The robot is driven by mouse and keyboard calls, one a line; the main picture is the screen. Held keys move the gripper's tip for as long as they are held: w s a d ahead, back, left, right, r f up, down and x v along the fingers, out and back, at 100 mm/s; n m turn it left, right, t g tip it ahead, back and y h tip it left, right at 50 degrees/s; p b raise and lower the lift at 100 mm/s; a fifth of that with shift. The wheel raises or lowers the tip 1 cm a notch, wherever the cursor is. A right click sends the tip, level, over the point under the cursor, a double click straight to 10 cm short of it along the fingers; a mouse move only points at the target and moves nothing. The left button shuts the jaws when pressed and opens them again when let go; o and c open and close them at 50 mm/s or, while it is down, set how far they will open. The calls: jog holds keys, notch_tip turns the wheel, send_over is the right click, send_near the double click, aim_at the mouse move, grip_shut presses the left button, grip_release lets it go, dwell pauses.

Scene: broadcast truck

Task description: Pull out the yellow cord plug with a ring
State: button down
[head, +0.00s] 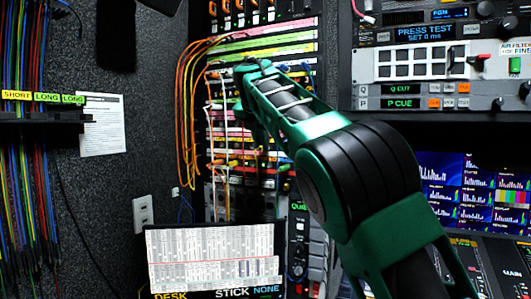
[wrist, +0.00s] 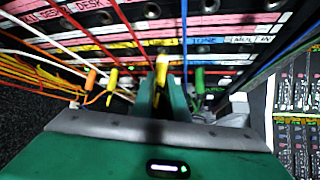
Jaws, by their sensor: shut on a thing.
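My gripper (wrist: 161,92) points at the patch panel (wrist: 215,18) in the wrist view. Its two green fingers are shut on a yellow plug (wrist: 161,68), whose yellow end stands up between the fingertips near the panel's lower rows. I cannot make out a ring on it, nor whether its tip is still in a socket. Another yellow plug (wrist: 113,77) is to the left, apart from the fingers. In the head view my arm reaches up to the patch panel (head: 270,47) and hides the fingertips and the held plug.
An orange plug (wrist: 91,78) and a green plug (wrist: 199,80) flank the fingers. Red, white, orange and blue cords cross close around the gripper. In the head view, orange cords (head: 183,110) loop left of the panel, and a screen (head: 212,258) stands below.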

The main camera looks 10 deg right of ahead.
jog(key=shift+s+a, duration=0.65)
jog(key=shift+s, duration=0.3)
dwell(1.1)
jog(key=shift+s+a, duration=0.45)
jog(key=shift+s, duration=0.25)
jog(key=shift+s+a, duration=0.45)
jog(key=shift+s, duration=0.2)
jog(key=shift+s+a, duration=0.1)
jog(key=shift+s+a, duration=0.8)
jog(key=shift+s, duration=0.35)
